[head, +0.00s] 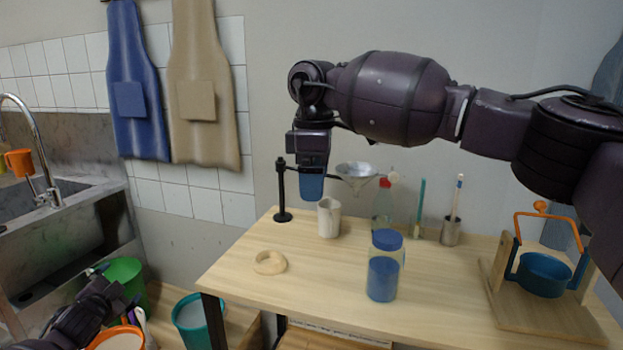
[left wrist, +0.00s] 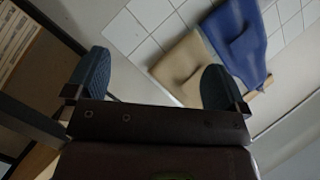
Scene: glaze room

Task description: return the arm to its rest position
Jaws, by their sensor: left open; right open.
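My right arm reaches in from the right across the upper part of the head view. Its gripper (head: 312,188) points down above the back left of the table, over the area by the white cup and the black stand. Only one blue finger pad shows clearly, and nothing is seen held. My left gripper (head: 118,287) is low at the left in the head view, left of the table, above the buckets. In the left wrist view, the fingers of my left gripper (left wrist: 155,80) are spread wide with nothing between them.
The wooden table (head: 320,276) bears a wooden ring (head: 269,262), a blue-lidded jar (head: 384,266), a white cup (head: 328,219), a black stand (head: 282,190) with a funnel (head: 356,171), and a blue pot (head: 543,274). A teal bucket (head: 190,322) stands left of the table.

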